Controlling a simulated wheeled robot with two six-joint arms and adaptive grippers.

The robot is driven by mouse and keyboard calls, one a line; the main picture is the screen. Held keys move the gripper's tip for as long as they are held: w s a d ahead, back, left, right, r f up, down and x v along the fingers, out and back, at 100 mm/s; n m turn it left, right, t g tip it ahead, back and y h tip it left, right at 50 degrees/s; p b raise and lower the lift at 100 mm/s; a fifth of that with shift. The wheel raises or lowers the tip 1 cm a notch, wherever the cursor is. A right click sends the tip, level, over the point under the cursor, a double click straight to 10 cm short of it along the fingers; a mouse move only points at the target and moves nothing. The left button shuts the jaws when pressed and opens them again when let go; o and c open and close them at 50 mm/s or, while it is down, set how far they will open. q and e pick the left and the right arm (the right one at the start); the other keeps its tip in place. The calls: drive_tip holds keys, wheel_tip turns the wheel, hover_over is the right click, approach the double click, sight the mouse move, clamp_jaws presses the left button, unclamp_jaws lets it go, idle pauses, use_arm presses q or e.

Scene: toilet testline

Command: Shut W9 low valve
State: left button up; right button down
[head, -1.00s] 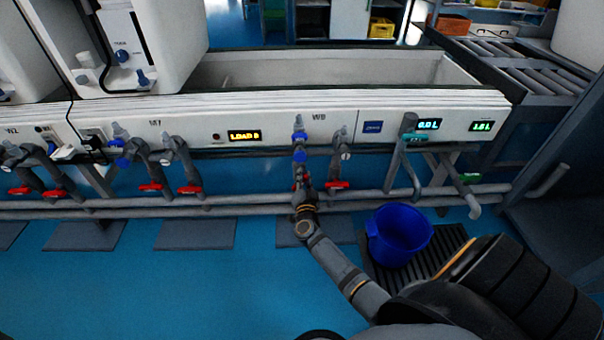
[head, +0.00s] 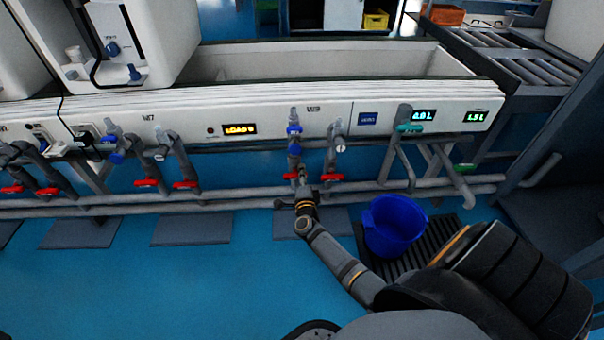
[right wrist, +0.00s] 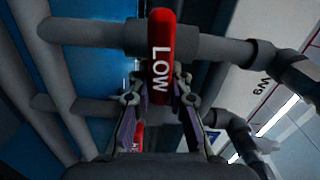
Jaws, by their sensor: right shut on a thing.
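The W9 low valve's red handle, lettered LOW (right wrist: 160,62), fills the middle of the right wrist view and lies across a grey pipe. My right gripper (right wrist: 157,95) has a finger on either side of the handle's near part and is shut on it. In the head view my right gripper (head: 302,186) reaches up to the left pipe under the W9 panel (head: 313,109); a bit of the red handle (head: 291,176) shows beside it, and the rest is hidden. My left gripper is not in view.
A second red valve handle (head: 330,178) sits just right of the gripper. More red handles (head: 147,183) are farther left. Horizontal pipes run below the panel. A blue bucket (head: 393,226) stands on a black grate to the right.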

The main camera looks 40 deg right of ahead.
drive_tip(key=shift+f+m, duration=0.25)
drive_tip(key=shift+m, duration=0.35)
drive_tip(key=c, duration=1.2)
unclamp_jaws()
drive_tip(key=shift+s, duration=0.15)
drive_tip(key=v, duration=1.2)
